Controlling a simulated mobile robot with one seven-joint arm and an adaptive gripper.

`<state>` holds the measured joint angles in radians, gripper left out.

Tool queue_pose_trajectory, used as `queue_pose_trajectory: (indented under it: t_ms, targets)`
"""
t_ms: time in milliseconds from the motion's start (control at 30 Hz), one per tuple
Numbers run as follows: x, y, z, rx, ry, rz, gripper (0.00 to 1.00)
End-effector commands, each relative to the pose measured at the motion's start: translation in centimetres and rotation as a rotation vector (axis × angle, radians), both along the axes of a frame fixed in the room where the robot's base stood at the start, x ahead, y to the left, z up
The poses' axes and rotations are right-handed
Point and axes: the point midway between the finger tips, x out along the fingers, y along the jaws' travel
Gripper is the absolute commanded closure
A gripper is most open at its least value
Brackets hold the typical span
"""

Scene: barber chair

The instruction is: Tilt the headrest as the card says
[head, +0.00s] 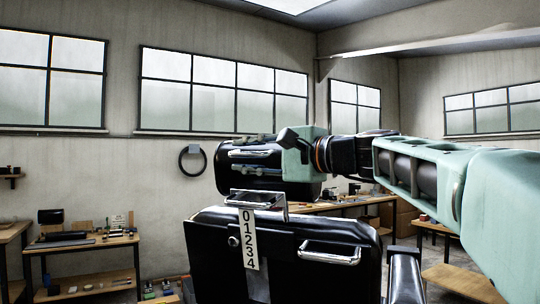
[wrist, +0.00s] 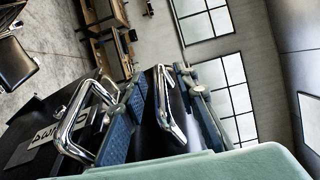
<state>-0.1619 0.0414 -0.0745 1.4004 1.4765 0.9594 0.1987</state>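The black headrest (head: 240,180) is above the chair's black backrest (head: 330,280) in the head view. A chrome bar is on the headrest's front; it shows in the wrist view (wrist: 172,108). My gripper (head: 258,152) reaches in from the right at the headrest. In the wrist view its two blue-padded fingers (wrist: 165,112) stand apart, one on each side of the bar, with gaps visible. A white strip numbered 0 to 4 (head: 249,240) hangs on the backrest below a chrome bracket (head: 258,199). I cannot make out an instruction card.
A chrome handle (head: 330,252) sits on the backrest's right, and an armrest (head: 405,275) is beside it. Workbenches stand at the left (head: 85,243) and behind the chair. A black ring (head: 192,162) hangs on the wall. The space above the headrest looks free.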

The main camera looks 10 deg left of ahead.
Motion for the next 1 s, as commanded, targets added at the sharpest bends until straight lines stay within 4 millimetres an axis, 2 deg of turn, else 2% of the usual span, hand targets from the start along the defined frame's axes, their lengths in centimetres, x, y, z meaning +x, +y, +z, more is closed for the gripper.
queue_pose_trajectory:
  t_ms: [167, 433, 1000]
  targets:
    - [0.02, -0.01, -0.02, 0.0, 0.0, 0.0, 0.73]
    - [0.01, 0.0, -0.01, 0.0, 0.0, 0.0, 1.0]
    - [0.13, -0.06, 0.63, 0.009, 0.028, -0.001, 1.0]
